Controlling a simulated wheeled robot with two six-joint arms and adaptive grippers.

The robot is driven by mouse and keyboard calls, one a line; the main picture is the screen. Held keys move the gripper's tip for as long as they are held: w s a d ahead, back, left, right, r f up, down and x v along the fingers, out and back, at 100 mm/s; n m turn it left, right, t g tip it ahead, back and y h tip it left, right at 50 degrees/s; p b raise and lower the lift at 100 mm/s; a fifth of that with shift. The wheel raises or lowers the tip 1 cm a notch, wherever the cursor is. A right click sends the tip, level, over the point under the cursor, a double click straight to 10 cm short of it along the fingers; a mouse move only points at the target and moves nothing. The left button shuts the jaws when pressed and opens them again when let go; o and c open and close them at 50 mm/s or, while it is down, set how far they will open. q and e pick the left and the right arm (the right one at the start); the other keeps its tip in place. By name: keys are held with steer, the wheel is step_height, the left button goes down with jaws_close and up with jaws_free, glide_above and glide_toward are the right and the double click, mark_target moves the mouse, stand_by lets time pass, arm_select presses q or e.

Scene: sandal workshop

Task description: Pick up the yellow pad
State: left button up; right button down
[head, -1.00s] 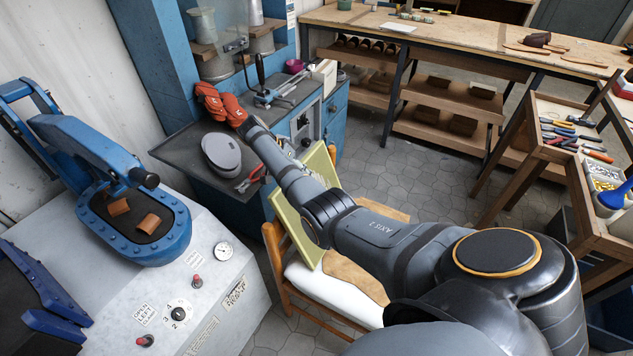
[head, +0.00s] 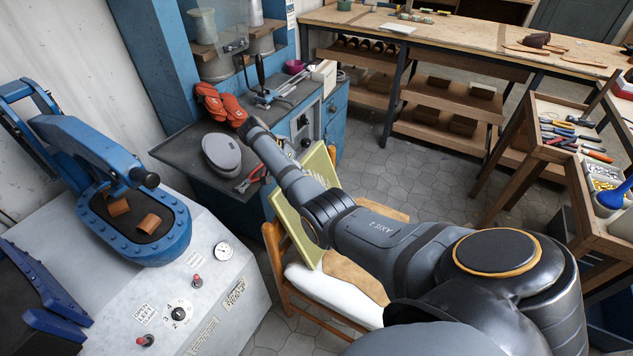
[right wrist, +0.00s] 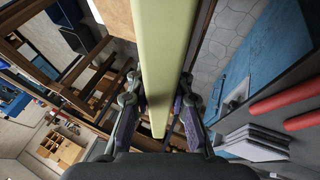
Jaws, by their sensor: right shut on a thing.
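The yellow pad (head: 284,211) is a flat pale yellow-green panel in the head view. It stands tilted at the wooden chair, partly hidden behind my right arm. In the right wrist view the pad (right wrist: 160,45) runs edge-on down the middle, between the two fingers of my right gripper (right wrist: 159,95). The fingers are closed on its two sides. My right gripper is hidden in the head view. I cannot tell whether the pad touches the chair. My left gripper is not in view.
The wooden chair (head: 272,242) has a white cushion (head: 325,293). A blue press (head: 165,235) stands at left. A tool cart (head: 560,150) stands at right. Tiled floor (head: 425,185) is clear between.

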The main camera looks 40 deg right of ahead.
steer(key=shift+w+r, duration=0.15)
steer(key=shift+r, duration=0.05)
